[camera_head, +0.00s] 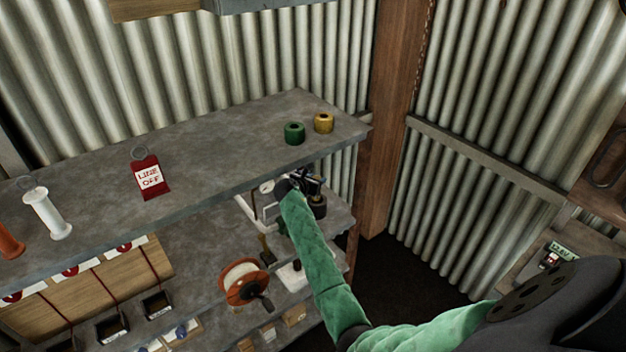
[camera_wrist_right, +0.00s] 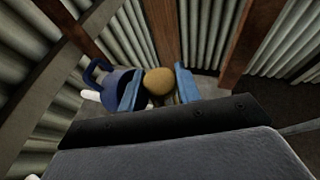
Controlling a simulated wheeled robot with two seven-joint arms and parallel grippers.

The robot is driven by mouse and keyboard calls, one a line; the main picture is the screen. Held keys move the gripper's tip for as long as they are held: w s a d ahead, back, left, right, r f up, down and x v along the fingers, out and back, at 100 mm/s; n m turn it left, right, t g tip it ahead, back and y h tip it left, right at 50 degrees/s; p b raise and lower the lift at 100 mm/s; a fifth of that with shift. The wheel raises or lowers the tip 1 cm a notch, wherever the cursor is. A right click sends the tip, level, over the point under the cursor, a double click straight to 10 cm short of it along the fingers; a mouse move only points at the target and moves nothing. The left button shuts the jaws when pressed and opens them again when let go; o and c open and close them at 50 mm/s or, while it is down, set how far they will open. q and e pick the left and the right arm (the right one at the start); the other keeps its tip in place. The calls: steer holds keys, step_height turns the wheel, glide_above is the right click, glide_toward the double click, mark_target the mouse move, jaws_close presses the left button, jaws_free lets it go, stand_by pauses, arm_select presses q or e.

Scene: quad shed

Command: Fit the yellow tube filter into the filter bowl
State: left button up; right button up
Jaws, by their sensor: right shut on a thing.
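A short hollow yellow cylinder, which looks like the yellow tube filter (camera_head: 323,123), stands on the upper shelf near its right end, beside a similar green one (camera_head: 294,133). My right gripper (camera_head: 312,184) reaches below that shelf's front edge. In the wrist view its blue fingers (camera_wrist_right: 159,88) are shut on a tan, round-ended thing (camera_wrist_right: 160,82); only its rounded end shows. A dark blue round body with a loop (camera_wrist_right: 108,84) is just left of the fingers. I cannot tell whether it is the filter bowl. My left gripper is out of view.
The grey upper shelf (camera_head: 225,155) overhangs the lower bench. A red "LINE OFF" tag (camera_head: 150,177) and a white spool (camera_head: 47,215) are on it. An orange reel (camera_head: 245,284) stands below. A wooden post (camera_head: 387,130) rises at the right. The upper shelf's middle is clear.

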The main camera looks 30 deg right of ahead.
steer(key=shift+w+d+f, duration=0.15)
steer(key=shift+d, duration=0.25)
steer(key=shift+f+b, duration=0.4)
steer(key=shift+f, duration=2.4)
steer(key=shift+a+f, duration=0.1)
steer(key=shift+f, duration=0.5)
steer(key=o, duration=0.7)
steer(key=shift+a, duration=0.1)
steer(key=shift+p+v, duration=0.45)
steer(key=shift+v, duration=5.05)
